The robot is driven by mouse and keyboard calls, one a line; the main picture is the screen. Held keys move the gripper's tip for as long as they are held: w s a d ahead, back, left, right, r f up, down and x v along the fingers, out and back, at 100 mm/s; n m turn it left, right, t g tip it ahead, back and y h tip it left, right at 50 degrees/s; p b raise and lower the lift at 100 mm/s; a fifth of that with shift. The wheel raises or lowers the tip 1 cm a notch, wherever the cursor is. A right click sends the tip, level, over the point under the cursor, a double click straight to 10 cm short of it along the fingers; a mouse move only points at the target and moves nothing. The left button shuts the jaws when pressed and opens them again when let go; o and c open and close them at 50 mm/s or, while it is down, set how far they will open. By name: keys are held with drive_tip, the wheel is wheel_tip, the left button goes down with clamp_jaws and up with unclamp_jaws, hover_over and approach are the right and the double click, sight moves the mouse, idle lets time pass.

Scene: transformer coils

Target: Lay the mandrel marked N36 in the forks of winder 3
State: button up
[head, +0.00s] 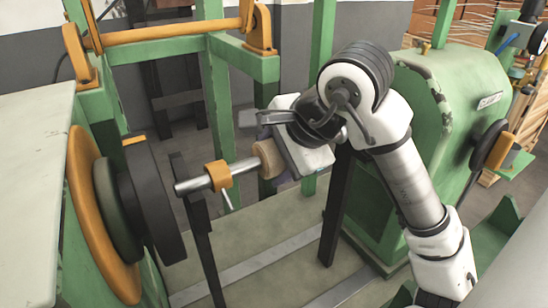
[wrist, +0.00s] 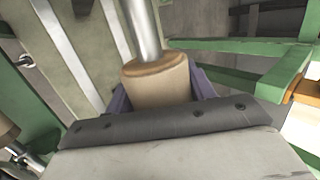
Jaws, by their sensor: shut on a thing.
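A mandrel (head: 200,181) with a steel shaft, an orange collar (head: 218,175) and a tan cylindrical part is held roughly level. My gripper (head: 284,160) is shut on the tan part, which also shows between the fingers in the wrist view (wrist: 158,82). The shaft's left end is close to the top of a black upright (head: 205,250); I cannot tell whether they touch. A second black upright (head: 336,205) stands below my gripper, its top hidden by my arm. No N36 mark or winder number is readable.
A green winder with an orange-rimmed disc (head: 92,200) and black drum (head: 155,200) stands close left of the shaft. A green machine housing (head: 455,100) is at right. An orange bar (head: 175,31) crosses behind. Another tan piece (wrist: 6,134) shows at the wrist view's left edge.

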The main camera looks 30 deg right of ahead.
drive_tip(key=shift+a+f, duration=0.1)
drive_tip(key=shift+f, duration=0.15)
idle(0.4)
drive_tip(key=o, duration=1.6)
drive_tip(key=shift+b, duration=0.3)
drive_tip(key=shift+r, duration=0.1)
